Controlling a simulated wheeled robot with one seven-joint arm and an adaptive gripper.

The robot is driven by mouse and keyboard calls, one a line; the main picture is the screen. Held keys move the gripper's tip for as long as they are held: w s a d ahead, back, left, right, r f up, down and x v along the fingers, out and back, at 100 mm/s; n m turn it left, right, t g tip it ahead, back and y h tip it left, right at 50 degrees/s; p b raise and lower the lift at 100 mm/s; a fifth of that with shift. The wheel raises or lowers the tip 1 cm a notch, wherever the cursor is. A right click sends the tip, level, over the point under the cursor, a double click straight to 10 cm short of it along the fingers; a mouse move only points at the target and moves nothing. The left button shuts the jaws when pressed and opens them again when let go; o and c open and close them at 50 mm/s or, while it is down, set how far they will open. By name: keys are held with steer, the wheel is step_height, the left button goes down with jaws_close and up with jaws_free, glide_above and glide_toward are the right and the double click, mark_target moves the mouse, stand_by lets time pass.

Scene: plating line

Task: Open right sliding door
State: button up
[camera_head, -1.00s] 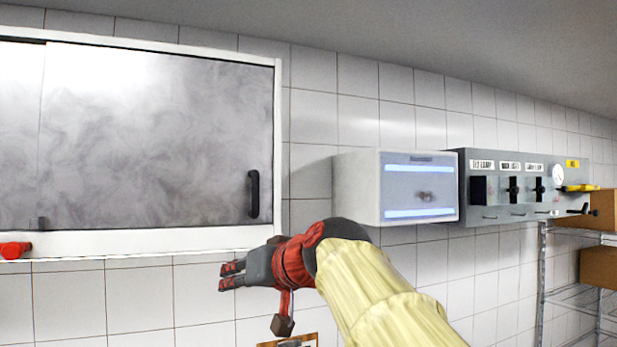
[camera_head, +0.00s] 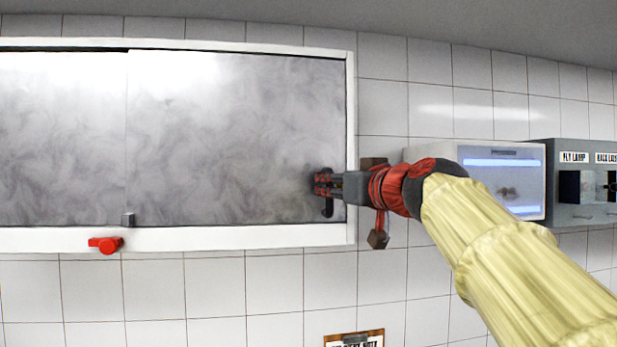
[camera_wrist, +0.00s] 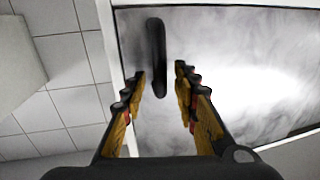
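The right sliding door (camera_head: 220,130) is a grey, smoky panel in a white frame; it also fills much of the wrist view (camera_wrist: 230,70). Its black vertical bar handle (camera_head: 328,208) is near the door's right edge and is mostly covered by my gripper in the head view. My gripper (camera_head: 318,184) is at the handle, pointing left. In the wrist view the handle (camera_wrist: 157,50) stands upright between and ahead of the two spread fingers (camera_wrist: 160,85), with gaps on both sides. The gripper is open.
A red knob (camera_head: 105,244) and a small dark catch (camera_head: 127,220) sit at the frame's lower left. A white box with lit strips (camera_head: 520,185) and a grey switch panel (camera_head: 575,211) are on the wall to the right. A clipboard (camera_head: 355,338) hangs below.

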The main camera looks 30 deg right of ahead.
steer(key=shift+w, duration=1.05)
steer(key=shift+c, duration=1.2)
jaws_close()
